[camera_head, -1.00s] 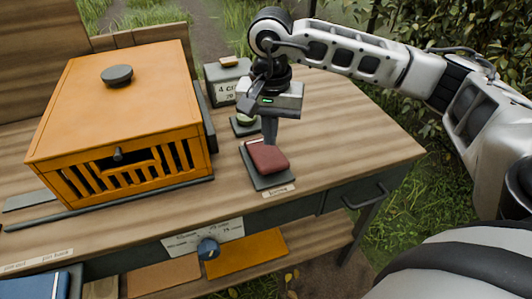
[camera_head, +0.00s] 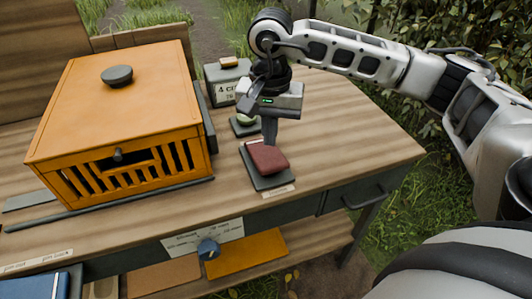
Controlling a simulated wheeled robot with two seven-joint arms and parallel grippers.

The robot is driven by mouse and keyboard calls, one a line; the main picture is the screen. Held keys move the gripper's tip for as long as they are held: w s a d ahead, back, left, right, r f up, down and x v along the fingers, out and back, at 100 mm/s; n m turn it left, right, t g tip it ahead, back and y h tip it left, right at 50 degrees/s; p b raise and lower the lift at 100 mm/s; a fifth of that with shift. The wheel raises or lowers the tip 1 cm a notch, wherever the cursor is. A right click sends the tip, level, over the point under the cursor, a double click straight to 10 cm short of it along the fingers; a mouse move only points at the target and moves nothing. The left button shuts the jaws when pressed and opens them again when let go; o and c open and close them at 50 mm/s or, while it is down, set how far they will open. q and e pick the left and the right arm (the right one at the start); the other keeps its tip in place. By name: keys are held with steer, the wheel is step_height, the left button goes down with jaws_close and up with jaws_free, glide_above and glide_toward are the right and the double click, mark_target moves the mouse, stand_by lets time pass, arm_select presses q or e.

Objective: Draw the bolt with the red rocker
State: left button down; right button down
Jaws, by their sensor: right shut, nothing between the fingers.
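The red rocker (camera_head: 267,157) is a dark red, cushion-shaped paddle on a dark grey base plate (camera_head: 270,183), on the right half of the wooden bench. My right gripper (camera_head: 269,138) points down, shut and empty, with its fingertips at the far edge of the rocker. I cannot tell whether they touch it. An orange slatted box (camera_head: 115,120) stands to the left, with a small dark knob (camera_head: 118,155) on its front. I cannot pick out the bolt for certain. My left gripper is not in view.
A pale green round thing on a dark base (camera_head: 244,122) and a grey box with a label (camera_head: 226,85) stand behind the rocker. A blue dial (camera_head: 208,249) is on the bench front. The bench top (camera_head: 350,135) is bare to the right.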

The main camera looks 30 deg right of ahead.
mark_target(269, 158)
stand_by(0.3)
steer(key=shift+f+b, duration=2.2)
steer(key=shift+f, duration=0.25)
stand_by(1.0)
steer(key=shift+r+p, duration=2.15)
steer(key=shift+r, duration=1.45)
steer(key=shift+s+f, duration=0.1)
